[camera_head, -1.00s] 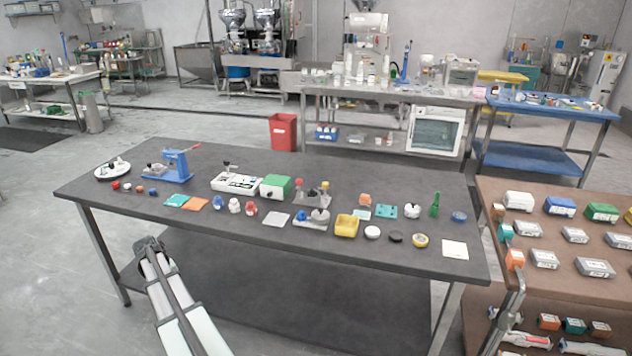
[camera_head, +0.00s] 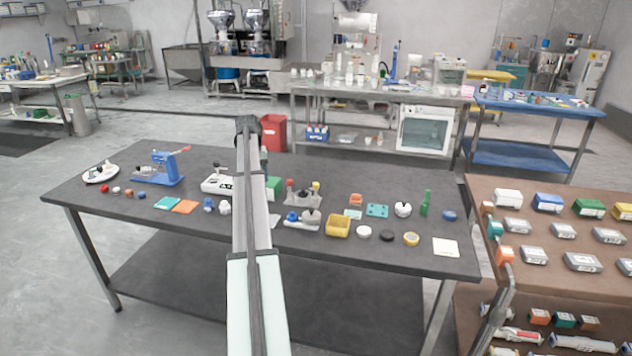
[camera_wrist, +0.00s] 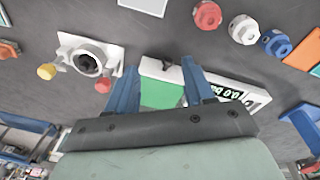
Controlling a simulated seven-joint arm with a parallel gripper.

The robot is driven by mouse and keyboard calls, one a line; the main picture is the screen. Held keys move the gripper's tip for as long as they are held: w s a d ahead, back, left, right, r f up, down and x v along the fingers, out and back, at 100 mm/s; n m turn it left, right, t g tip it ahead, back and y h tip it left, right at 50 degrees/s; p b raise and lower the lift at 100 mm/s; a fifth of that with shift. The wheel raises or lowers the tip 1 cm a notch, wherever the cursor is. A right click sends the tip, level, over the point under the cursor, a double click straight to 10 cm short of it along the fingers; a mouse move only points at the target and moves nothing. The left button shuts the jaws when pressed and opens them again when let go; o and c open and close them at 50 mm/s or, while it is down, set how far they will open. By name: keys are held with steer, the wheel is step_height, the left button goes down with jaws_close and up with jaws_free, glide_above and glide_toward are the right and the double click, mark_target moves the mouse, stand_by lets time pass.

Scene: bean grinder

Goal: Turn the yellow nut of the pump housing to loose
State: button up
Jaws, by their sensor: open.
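The pump housing (camera_head: 303,198) is a light grey block standing on the dark table, just right of my arm in the head view. It carries a red knob (camera_head: 290,183) and the yellow nut (camera_head: 316,186). In the wrist view the housing (camera_wrist: 112,57) lies left of my gripper, with a dark round opening; the yellow nut (camera_wrist: 47,71) is at its far left and the red knob (camera_wrist: 103,85) nearer my fingers. My gripper (camera_wrist: 162,65) is open, its blue fingers apart above a green and white box (camera_wrist: 162,94), touching nothing that I can make out.
A white gauge box (camera_wrist: 256,99) lies beside the right finger. Red, white and blue knobs (camera_wrist: 207,15) lie beyond it. A yellow bin (camera_head: 338,226) and several small parts stand along the table front. A red bin (camera_head: 272,134) stands behind the table.

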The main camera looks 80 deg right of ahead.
mark_target(316, 183)
steer(key=s+d+r+m, duration=0.1)
steer(key=s+d+r, duration=0.2)
steer(key=s, duration=0.3)
steer(key=s+d+r+m+y, duration=0.1)
steer(key=s+d+r, duration=0.25)
steer(key=s, duration=0.35)
steer(key=s+d+r+m, duration=0.1)
steer(key=s+d+r, duration=0.25)
steer(key=s, duration=0.25)
step_height(316, 183, down, 15)
steer(key=shift+s+d+r, duration=0.15)
steer(key=shift+c, duration=0.5)
jaws_close()
